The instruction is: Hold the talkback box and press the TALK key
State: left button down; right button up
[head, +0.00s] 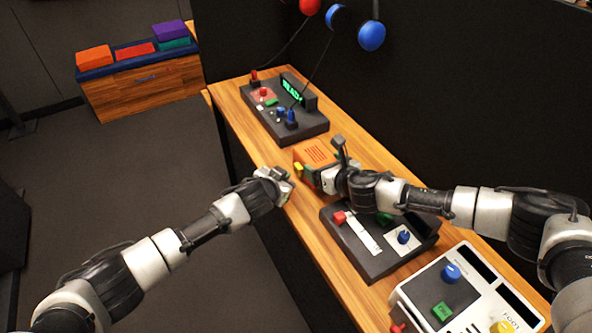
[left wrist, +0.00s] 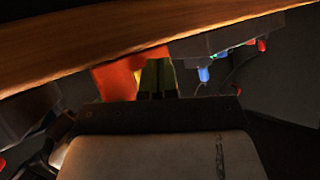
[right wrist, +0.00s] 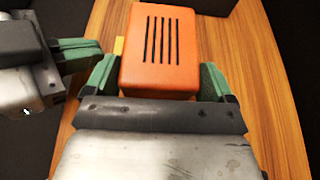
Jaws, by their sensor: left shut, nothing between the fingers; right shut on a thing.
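The talkback box (head: 318,152) is orange with dark slots in its top face. It also shows in the right wrist view (right wrist: 160,25) and partly in the left wrist view (left wrist: 115,77). A yellow key (head: 298,168) is on its left side; it also shows in the right wrist view (right wrist: 118,46). My right gripper (right wrist: 157,82) is shut on the box, with a green finger on either side. My left gripper (head: 284,178) is shut and empty, its tips (right wrist: 99,52) close beside the yellow key. I cannot tell whether they touch it.
A dark panel with a green display (head: 298,92) stands behind the box on the wooden desk (head: 238,90). Another dark panel (head: 362,252) and a white panel (head: 415,292) stand nearer. The floor left of the desk is clear.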

dwell(0.4)
pick_arm(q)
jog(key=shift+w+d, duration=0.2)
jog(key=shift+d, duration=0.2)
jog(key=shift+w+d, duration=0.25)
jog(key=shift+d, duration=0.35)
pick_arm(e)
jog(key=shift+a, duration=0.1)
dwell(0.8)
pick_arm(q)
jog(key=shift+s+a, duration=0.25)
jog(key=shift+a, duration=0.25)
jog(key=shift+s+a, duration=0.25)
jog(key=shift+a, duration=0.2)
jog(key=shift+a, duration=0.1)
jog(key=a, duration=0.1)
jog(key=s+a, duration=0.1)
jog(key=a, duration=0.1)
jog(key=s+a, duration=0.1)
jog(key=shift+a, duration=0.2)
jog(key=shift+s, duration=0.1)
dwell(0.4)
